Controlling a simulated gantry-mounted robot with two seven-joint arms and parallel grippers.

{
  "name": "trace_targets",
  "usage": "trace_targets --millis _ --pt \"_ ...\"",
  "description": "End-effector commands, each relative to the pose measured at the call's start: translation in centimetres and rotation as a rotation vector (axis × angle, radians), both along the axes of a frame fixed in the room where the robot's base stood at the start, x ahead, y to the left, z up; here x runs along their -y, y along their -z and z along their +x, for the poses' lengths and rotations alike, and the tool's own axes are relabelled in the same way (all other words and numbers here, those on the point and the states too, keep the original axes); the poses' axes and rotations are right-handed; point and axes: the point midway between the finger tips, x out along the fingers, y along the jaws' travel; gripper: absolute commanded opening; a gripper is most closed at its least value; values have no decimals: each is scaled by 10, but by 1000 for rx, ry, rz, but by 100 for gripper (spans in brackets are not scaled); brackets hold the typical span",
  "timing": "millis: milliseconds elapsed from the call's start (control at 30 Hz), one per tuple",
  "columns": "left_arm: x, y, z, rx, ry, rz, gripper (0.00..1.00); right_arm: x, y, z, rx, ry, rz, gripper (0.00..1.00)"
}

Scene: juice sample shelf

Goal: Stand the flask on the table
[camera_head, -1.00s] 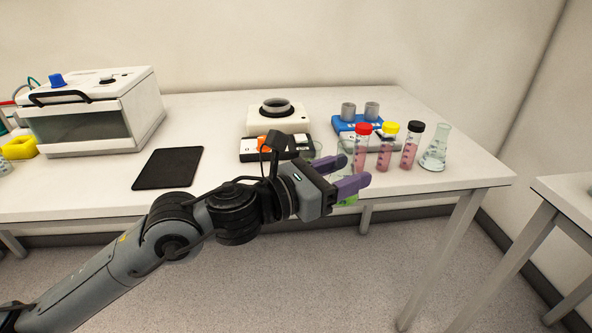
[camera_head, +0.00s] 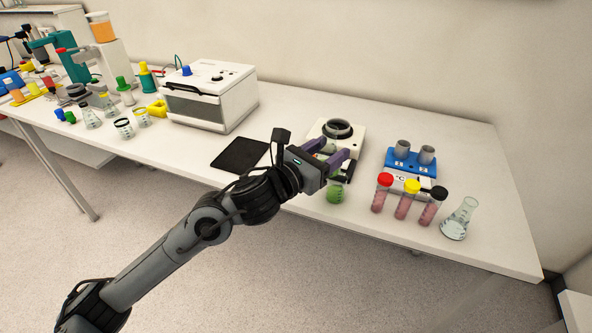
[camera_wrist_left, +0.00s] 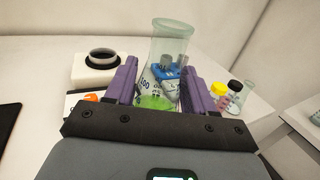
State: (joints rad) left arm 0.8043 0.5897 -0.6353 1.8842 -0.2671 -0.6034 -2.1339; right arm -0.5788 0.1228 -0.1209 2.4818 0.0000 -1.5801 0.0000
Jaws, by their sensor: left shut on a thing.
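My left gripper (camera_head: 338,162) is shut on a clear glass flask with green contents. In the head view the green lower part (camera_head: 335,193) shows below the fingers, and the gripper hides much of the glass. In the left wrist view the clear upper glass (camera_wrist_left: 170,48) rises beyond the purple fingers (camera_wrist_left: 158,85), with green (camera_wrist_left: 155,102) low between them. The flask looks roughly upright near the front edge of the white table (camera_head: 310,205); I cannot tell whether it touches the table. My right gripper is not in view.
Red-, yellow- and black-capped tubes (camera_head: 407,200) and another conical flask (camera_head: 459,220) stand to the right. A black mat (camera_head: 240,155) and a white box machine (camera_head: 210,95) are left.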

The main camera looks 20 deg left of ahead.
Motion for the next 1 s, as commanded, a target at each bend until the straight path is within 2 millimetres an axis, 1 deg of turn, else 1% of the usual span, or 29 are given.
trace_targets --millis 33,200,300,367,467,800,900,1000 --pt "-4 -1 0 -7 -6 0 20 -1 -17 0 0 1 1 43" --pt "-8 15 -3 -4 -13 0 20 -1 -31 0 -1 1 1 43" --pt "-11 24 -2 -2 -14 0 20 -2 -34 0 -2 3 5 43" --pt "-15 30 0 -1 -14 0 20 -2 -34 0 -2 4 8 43" --pt "-26 41 7 -1 -16 0 20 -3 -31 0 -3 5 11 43" --pt "-81 82 44 -1 -15 0 20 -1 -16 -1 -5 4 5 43" --pt "-93 89 52 0 -15 -1 20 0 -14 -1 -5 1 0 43" --pt "-100 94 57 1 -13 0 20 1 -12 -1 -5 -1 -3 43"
